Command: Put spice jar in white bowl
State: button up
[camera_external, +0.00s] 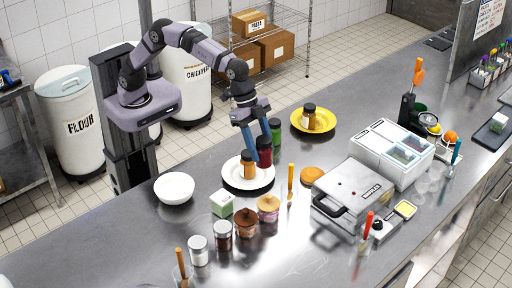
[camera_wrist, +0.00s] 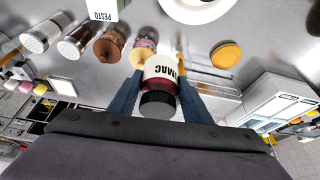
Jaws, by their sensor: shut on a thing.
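A dark red spice jar (camera_external: 265,151) with a black lid is between the blue fingers of my gripper (camera_external: 257,134). In the wrist view the jar (camera_wrist: 159,84) shows a white label with the letters "MAC" and sits between both fingers (camera_wrist: 160,92), which are shut on it. The jar is beside the dark-rimmed white plate (camera_external: 235,184); I cannot tell how far it is above the counter. The white bowl (camera_external: 174,188) stands on the counter to the left of the plate and looks empty. I do not make out the bowl in the wrist view.
An orange jar (camera_external: 249,167) stands on the plate. A green jar (camera_external: 276,131) is behind my gripper. A yellow plate (camera_external: 327,124) holds another jar. A green-and-white box (camera_external: 222,204) and several small jars stand in front. A press (camera_external: 352,190) is at right.

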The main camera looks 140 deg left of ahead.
jog(key=s+d+f+m+h+b, duration=0.1)
jog(key=s+d, duration=0.4)
jog(key=d, duration=0.2)
jog(key=s+d+m+b, duration=0.1)
jog(key=s+d, duration=0.4)
jog(key=d, duration=0.2)
jog(key=m, duration=0.2)
send_over(175, 194)
jog(key=shift+h, duration=0.4)
jog(key=shift+f, duration=6.8)
jog(key=shift+f, duration=0.1)
jog(key=shift+f+b, duration=0.15)
jog(key=shift+b, duration=0.2)
jog(key=o, duration=1.2)
jog(key=shift+s, duration=0.1)
jog(key=shift+o, duration=0.2)
jog(key=shift+r, duration=0.2)
